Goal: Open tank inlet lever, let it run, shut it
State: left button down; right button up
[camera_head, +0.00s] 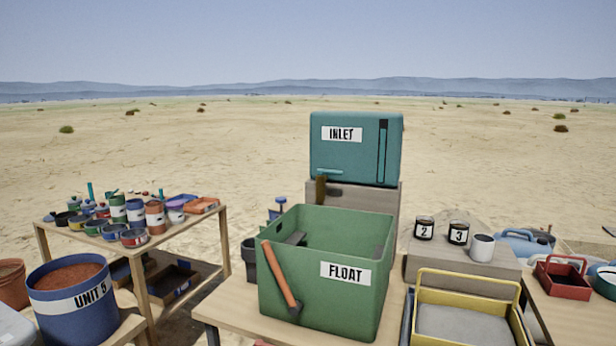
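A small brown upright piece (321,190) is below that bar; I cannot tell whether either one is the inlet lever. The green open bin (340,300) labelled FLOAT stands on the wooden table, with an orange-red bar (281,275) slanting across its front left. No water is visible. Neither gripper is in view.
A yellow-handled tray (468,278) and a grey block (462,262) with cups numbered 2 (424,228) and 3 (458,233) are at right. A table (160,240) of paint cans and a blue UNIT 5 bucket (75,310) are at left. The FLOAT bin partly blocks the front.

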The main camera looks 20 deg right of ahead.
aim_at(321, 172)
jog(key=u, duration=1.3)
jog(key=i, duration=1.15)
jog(key=z, duration=0.6)
